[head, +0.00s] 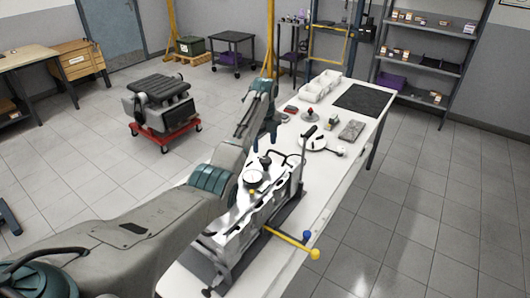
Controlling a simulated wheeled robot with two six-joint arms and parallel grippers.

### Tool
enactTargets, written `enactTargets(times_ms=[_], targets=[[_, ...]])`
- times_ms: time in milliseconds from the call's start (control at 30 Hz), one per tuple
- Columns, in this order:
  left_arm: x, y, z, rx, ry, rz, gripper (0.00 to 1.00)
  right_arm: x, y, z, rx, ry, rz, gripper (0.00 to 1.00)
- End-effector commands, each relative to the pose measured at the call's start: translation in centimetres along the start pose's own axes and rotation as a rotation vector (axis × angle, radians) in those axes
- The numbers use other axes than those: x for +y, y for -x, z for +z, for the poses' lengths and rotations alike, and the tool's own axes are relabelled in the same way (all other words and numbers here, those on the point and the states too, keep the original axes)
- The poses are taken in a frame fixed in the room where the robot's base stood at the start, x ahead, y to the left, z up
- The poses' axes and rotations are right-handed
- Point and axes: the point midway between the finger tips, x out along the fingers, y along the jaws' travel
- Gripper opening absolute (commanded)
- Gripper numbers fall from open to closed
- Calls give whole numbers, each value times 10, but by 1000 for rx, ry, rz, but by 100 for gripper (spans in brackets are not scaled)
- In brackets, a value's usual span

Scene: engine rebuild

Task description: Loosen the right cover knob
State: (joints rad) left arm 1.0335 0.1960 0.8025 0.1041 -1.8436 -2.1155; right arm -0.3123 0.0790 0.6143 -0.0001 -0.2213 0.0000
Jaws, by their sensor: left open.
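The silver engine block with its light cover (278,190) stands lengthwise on the white workbench. A dark round knob-like part (265,161) shows at the cover's far end. A cream round cap (254,177) sits nearer the middle, with a small yellow part (252,192) just in front of it. I cannot tell which part is the right cover knob. My left gripper (263,147) is open and empty, pointing down above the cover's far end, just above the dark knob-like part. My left arm hides the cover's left side. My right gripper does not show.
White bins (313,92), a dark mat (361,100) and small parts lie farther along the workbench (334,178).

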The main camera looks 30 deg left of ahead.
Motion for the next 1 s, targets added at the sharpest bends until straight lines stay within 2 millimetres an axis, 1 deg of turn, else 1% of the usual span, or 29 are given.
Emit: enactTargets(times_ms=[33,100,200,333,500,733,767,800,867,900,967,1000], targets=[[1,-7,-1,3,0,5,61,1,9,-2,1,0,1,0],[1,-20,-1,3,0,4,61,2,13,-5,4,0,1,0],[1,-38,-1,2,1,4,61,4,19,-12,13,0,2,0],[0,-54,0,1,1,1,61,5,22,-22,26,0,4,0],[0,-63,0,-1,1,-1,61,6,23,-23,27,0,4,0],[0,-64,0,-1,2,-1,61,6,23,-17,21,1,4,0],[0,-64,0,-1,1,0,57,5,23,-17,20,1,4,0],[0,-64,0,-1,1,0,49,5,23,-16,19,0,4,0],[0,-64,0,-1,2,0,38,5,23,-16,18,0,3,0],[0,-64,0,-1,2,0,30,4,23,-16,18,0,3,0],[0,-64,0,-1,2,0,18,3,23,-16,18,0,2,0],[0,-64,0,-1,2,0,16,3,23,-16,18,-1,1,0]])
